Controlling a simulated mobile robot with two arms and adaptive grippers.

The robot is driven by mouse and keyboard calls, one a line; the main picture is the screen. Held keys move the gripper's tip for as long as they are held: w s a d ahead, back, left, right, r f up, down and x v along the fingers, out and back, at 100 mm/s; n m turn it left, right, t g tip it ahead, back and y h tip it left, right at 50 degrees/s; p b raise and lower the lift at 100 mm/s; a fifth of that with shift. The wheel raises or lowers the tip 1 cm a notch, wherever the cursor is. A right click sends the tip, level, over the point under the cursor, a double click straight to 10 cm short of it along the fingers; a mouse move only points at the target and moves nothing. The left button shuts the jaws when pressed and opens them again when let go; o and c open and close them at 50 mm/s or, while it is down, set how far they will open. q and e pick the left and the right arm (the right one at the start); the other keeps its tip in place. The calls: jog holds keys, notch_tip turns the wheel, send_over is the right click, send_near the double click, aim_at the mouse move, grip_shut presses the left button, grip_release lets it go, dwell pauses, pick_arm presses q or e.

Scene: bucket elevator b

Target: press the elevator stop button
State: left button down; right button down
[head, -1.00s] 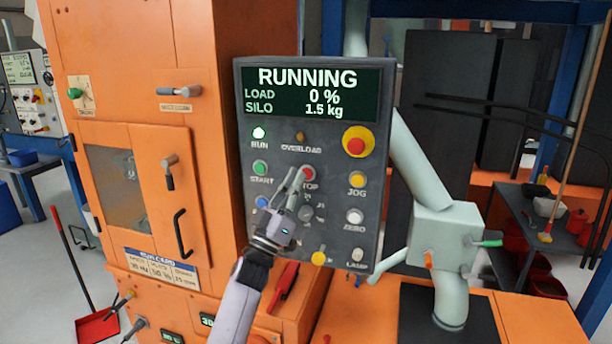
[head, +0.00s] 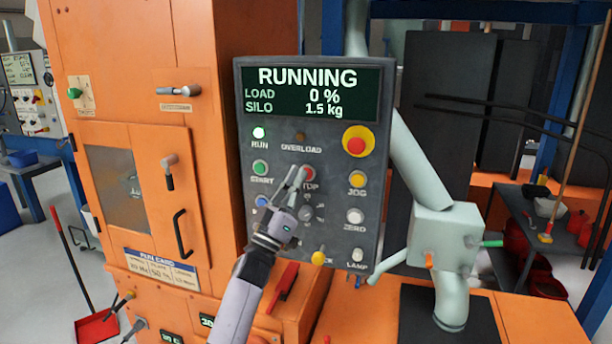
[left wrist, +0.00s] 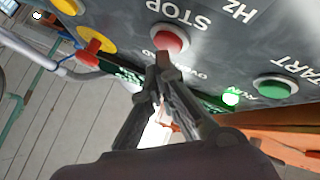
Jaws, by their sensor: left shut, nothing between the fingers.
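The red stop button (head: 308,173) sits in the middle of the dark control panel (head: 345,265), partly behind my left gripper. My left gripper (head: 298,177) is shut and empty, its fingertips at the button's left edge in the head view. In the left wrist view, the stop button (left wrist: 170,40) shows with its STOP label, and the shut fingertips (left wrist: 163,60) are just below it. I cannot tell whether they touch it. The panel's screen (head: 310,93) reads RUNNING, load 0 %, silo 1.5 kg. The RUN lamp (head: 259,133) is lit. My right gripper does not show.
A green start button (head: 260,168) is left of the stop button, and a yellow jog button (head: 357,180) is to its right. A red emergency button on a yellow base (head: 356,146) is at upper right. An orange cabinet (head: 120,70) stands left of the panel.

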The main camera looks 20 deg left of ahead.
pick_arm(q)
jog(key=shift+w+b, duration=0.35)
jog(key=shift+w, duration=0.05)
dwell(0.4)
jog(key=shift+s+p, duration=0.75)
jog(key=shift+s, duration=0.1)
jog(key=s+p, duration=0.3)
jog(key=s, duration=0.2)
jog(key=shift+a+p, duration=0.1)
jog(key=shift+p, duration=0.25)
dwell(0.4)
